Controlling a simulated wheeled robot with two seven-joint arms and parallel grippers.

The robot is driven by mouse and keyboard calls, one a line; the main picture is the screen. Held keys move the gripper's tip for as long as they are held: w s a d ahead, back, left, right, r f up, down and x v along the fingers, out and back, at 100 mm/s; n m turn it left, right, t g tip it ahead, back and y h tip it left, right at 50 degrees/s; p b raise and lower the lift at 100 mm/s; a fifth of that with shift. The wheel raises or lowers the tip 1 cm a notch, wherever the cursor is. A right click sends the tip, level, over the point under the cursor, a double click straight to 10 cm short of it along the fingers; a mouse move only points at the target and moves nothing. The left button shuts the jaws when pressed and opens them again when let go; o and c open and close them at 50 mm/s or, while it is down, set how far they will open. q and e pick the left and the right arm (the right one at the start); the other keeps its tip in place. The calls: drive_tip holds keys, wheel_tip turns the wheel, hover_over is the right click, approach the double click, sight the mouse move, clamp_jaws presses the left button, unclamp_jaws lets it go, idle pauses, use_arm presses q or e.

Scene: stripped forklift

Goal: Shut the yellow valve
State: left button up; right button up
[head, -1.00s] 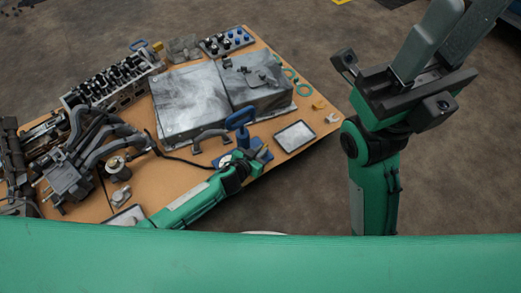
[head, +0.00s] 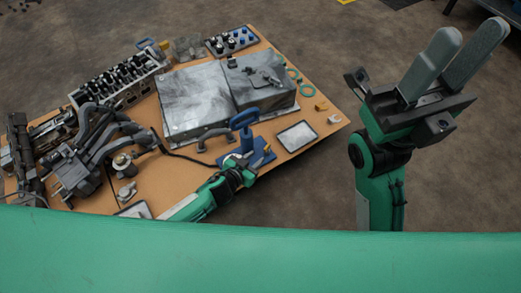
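No part is clearly a yellow valve. A small yellow piece (head: 164,45) sits at the table's back left edge beside a blue loop. Another small yellow piece (head: 321,106) lies near the table's right corner. I cannot tell whether either is the valve. My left gripper (head: 240,170) is over the table's front edge, beside a blue stand with an upright blue handle (head: 243,119). Its fingers are too small and hidden to read. My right gripper (head: 472,45) is raised at the right, clear of the table, with two grey fingers apart and nothing between them.
The wooden table (head: 290,145) carries a grey metal box (head: 195,100), an engine head (head: 118,82), dark pipes (head: 92,150), a control panel with knobs (head: 231,41), green rings (head: 298,82) and a flat tray (head: 297,136). Bare floor lies between the table and my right arm.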

use_arm(q)
drive_tip(key=p+v, duration=0.2)
drive_tip(key=v, duration=0.5)
drive_tip(key=shift+s, duration=0.2)
drive_tip(key=shift+w+r, duration=0.1)
